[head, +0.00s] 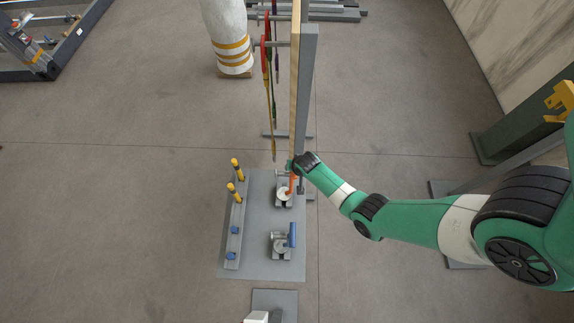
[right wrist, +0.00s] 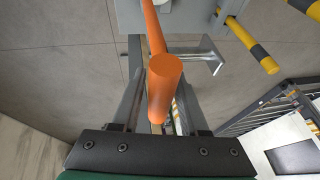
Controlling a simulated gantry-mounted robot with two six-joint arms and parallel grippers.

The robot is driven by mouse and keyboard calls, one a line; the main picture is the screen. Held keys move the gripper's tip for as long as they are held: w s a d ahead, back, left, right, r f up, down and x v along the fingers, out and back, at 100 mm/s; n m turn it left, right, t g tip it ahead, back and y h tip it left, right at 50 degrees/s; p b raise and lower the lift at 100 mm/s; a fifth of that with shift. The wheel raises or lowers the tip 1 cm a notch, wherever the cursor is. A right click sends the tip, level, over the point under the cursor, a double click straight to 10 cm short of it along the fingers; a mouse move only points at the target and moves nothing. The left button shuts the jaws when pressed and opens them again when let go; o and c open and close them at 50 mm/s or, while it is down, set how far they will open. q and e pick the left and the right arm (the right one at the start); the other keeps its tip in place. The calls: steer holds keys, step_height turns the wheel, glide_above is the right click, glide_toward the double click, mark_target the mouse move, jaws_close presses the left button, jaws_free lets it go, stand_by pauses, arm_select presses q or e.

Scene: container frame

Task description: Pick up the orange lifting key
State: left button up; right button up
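The orange lifting key (head: 291,185) stands in a grey holder (head: 283,196) on the grey plate in the head view, partly hidden by my right gripper. In the right wrist view the orange key (right wrist: 164,88) points its round end toward the camera, and its thin shaft runs away to the top. My right gripper (head: 296,168) is at the key's upper end. In the right wrist view its two grey fingers (right wrist: 161,95) stand apart on either side of the key, with no clear sign of them clamping it. My left gripper is not in view.
A blue key (head: 292,235) stands in a second holder nearer the front. A tall grey panel (head: 307,90) with hanging coloured straps (head: 266,60) rises just behind.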

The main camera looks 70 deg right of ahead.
jaws_close()
stand_by(1.0)
steer(key=shift+w+r, duration=0.1)
